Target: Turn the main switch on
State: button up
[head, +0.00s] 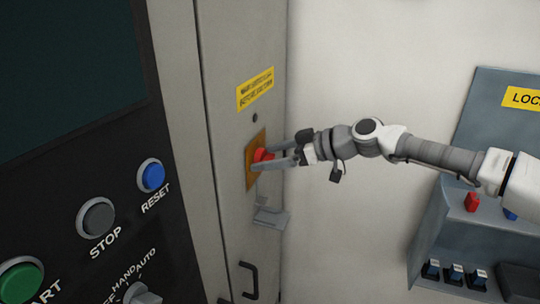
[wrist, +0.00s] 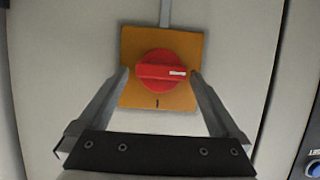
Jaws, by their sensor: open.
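The main switch is a red rotary knob (wrist: 160,70) on an orange plate (wrist: 158,40), on the narrow side panel of the grey cabinet. In the wrist view its grip bar lies level, with a white mark at its right end. A dark stroke shows on the plate below the knob. My gripper (wrist: 159,74) is open, one finger on each side of the knob; I cannot tell whether they touch it. In the head view the knob (head: 262,155) is partly hidden by my gripper (head: 271,154), which reaches in from the right.
A hasp-like grey bracket (head: 270,217) juts out below the switch, with a dark handle (head: 249,281) lower down. A yellow label (head: 255,89) is above. A control panel with a blue reset button (head: 151,175) is left. A lockout station (head: 470,235) stands right.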

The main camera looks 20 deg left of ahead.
jog(key=c, duration=1.4)
jog(key=shift+o, duration=0.2)
jog(key=m+g, duration=0.1)
jog(key=m+g+p, duration=0.1)
jog(key=m, duration=0.1)
jog(key=shift+w, duration=0.3)
jog(key=m, duration=0.1)
jog(key=m+g, duration=0.1)
jog(key=m+g+y+p, duration=0.1)
jog(key=shift+w+f, duration=0.2)
jog(key=shift+w, duration=0.05)
jog(key=m, duration=0.1)
jog(key=m+g, duration=0.1)
jog(key=m+y, duration=0.1)
jog(key=shift+w+f+m+g, duration=0.15)
jog(key=shift+f+m+g, duration=0.1)
jog(key=shift+m+g, duration=0.05)
jog(key=shift+d+f+m+g+y, duration=0.15)
jog(key=shift+m+g+y, duration=0.25)
jog(key=shift+m, duration=0.55)
jog(key=shift+a+f+m+g+y, duration=0.1)
jog(key=shift+m+g+y, duration=0.1)
jog(key=shift+m+y, duration=0.55)
jog(key=shift+m+h, duration=0.25)
jog(key=shift+m, duration=0.05)
